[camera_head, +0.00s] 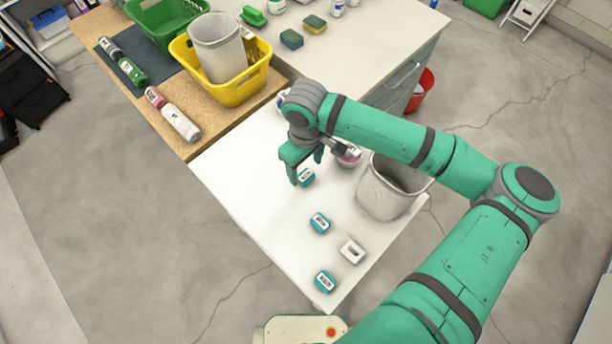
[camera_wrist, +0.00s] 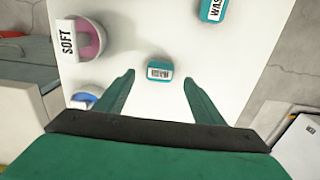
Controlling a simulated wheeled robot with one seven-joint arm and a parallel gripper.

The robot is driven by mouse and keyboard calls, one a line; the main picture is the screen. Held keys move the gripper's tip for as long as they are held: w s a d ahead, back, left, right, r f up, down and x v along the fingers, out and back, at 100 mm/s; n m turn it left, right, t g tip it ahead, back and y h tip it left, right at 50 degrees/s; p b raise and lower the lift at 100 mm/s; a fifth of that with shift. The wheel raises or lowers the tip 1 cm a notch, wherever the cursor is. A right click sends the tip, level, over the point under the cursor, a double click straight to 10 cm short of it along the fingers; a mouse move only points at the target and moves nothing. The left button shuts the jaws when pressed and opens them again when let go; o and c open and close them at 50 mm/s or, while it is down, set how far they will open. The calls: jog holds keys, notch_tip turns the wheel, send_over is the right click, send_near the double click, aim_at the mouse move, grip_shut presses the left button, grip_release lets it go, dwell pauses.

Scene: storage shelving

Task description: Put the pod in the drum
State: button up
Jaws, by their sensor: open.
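A small teal pod (camera_head: 306,177) with a white label lies on the white table, close to my gripper (camera_head: 307,170). In the wrist view this pod (camera_wrist: 159,72) shows between and just beyond the tips of my open, empty gripper (camera_wrist: 158,79). Two more teal pods lie nearer, one in the middle (camera_head: 320,222) and one at the front (camera_head: 324,281). A grey, open-topped bin (camera_head: 385,196), which may be the drum, stands on the table right of the pods, partly behind my arm. A similar grey bin (camera_head: 219,50) stands in a yellow basket.
A white block (camera_head: 352,251) lies near the front pods. A pink container marked SOFT (camera_wrist: 88,40) and a blue-and-white one (camera_wrist: 84,98) sit left of the pod in the wrist view. Bottles (camera_head: 180,122) lie on the wooden board. A yellow basket (camera_head: 233,92) stands there.

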jog(key=shift+f, duration=1.7)
jog(key=c, duration=1.2)
jog(key=shift+c, duration=0.2)
jog(key=shift+r, duration=0.1)
jog(key=shift+r, duration=0.65)
jog(key=s+a+r, duration=0.7)
jog(key=a+r, duration=0.4)
jog(key=shift+s+a+r, duration=0.25)
jog(key=shift+s+a, duration=0.05)
jog(key=shift+s, duration=0.05)
